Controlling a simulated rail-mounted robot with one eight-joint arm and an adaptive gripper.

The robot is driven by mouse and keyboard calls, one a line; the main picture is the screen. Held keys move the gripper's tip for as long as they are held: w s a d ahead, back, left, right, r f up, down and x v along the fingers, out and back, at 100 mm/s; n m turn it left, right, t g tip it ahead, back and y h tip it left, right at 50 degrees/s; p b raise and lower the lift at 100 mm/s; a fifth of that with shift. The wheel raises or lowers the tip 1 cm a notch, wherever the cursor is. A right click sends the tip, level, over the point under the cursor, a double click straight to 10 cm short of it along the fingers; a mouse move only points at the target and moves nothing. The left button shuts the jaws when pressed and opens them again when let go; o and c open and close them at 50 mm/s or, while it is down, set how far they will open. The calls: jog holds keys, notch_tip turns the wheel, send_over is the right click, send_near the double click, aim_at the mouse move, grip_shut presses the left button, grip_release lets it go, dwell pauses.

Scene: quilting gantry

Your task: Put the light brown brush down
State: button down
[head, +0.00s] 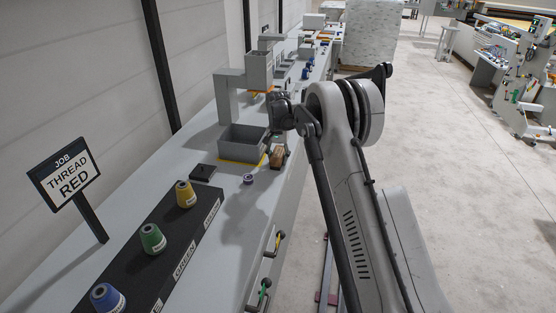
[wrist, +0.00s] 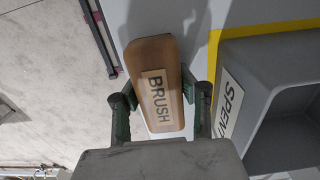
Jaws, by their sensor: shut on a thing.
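The light brown brush (wrist: 152,60), with a label reading BRUSH, is between the two fingers of my gripper (wrist: 160,105) in the wrist view. My gripper is shut on it, one finger at each side. In the head view the brush (head: 278,157) shows at the worktop's right edge, just right of the grey bin. My gripper (head: 279,145) is above it there, partly hidden by my own arm. I cannot tell whether the brush touches the worktop.
A grey open bin (head: 241,139), labelled SPENT in the wrist view, stands beside the brush inside a yellow outline. A small purple spool (head: 248,179) and a black square pad (head: 202,172) lie nearer. Yellow, green and blue thread cones (head: 152,239) stand on a black rack.

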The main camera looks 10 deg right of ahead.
jog(key=c, duration=1.2)
grip_release()
jog(key=shift+f, duration=0.4)
jog(key=shift+c, duration=0.2)
jog(key=shift+r, duration=0.1)
